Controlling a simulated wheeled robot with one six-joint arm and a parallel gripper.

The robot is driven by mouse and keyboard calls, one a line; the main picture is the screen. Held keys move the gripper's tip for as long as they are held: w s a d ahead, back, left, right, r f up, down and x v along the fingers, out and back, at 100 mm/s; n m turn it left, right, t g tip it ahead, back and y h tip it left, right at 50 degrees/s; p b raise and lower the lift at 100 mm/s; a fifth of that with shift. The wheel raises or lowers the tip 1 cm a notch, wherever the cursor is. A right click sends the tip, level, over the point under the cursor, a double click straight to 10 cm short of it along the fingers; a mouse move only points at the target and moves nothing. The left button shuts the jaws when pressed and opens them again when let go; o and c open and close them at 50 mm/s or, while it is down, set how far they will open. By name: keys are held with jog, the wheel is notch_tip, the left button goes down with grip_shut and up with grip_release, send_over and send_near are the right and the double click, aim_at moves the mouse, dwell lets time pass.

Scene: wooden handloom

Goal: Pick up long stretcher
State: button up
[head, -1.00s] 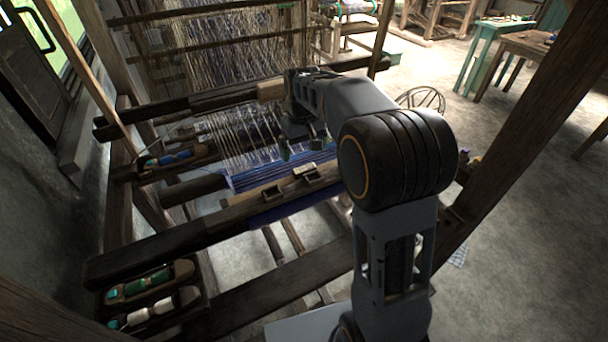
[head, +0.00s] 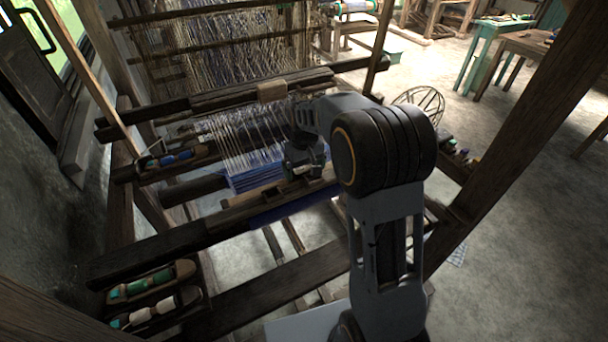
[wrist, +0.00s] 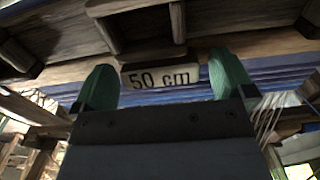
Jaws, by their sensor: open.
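A pale plate marked "50 cm" (wrist: 160,78) sits against a dark wooden block in the wrist view; I take it as the label of the long stretcher. In the head view, a lighter wooden bar (head: 245,202) with small box-like fittings lies along the loom's front beam, beside the blue cloth. My gripper (wrist: 163,82) is open, with a green fingertip on each side of the plate. In the head view my gripper (head: 304,170) is low over the right part of that bar and hides some of it. I cannot tell whether the fingers touch anything.
Blue cloth (head: 255,178) and pale warp threads (head: 235,140) lie behind the bar. Dark loom beams (head: 150,252) run across the front. Trays with shuttles (head: 155,285) stand at the left. A thick slanted post (head: 515,130) stands at the right.

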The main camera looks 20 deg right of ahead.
jog(key=shift+c, duration=0.3)
jog(key=c, duration=1)
jog(key=shift+r, duration=0.1)
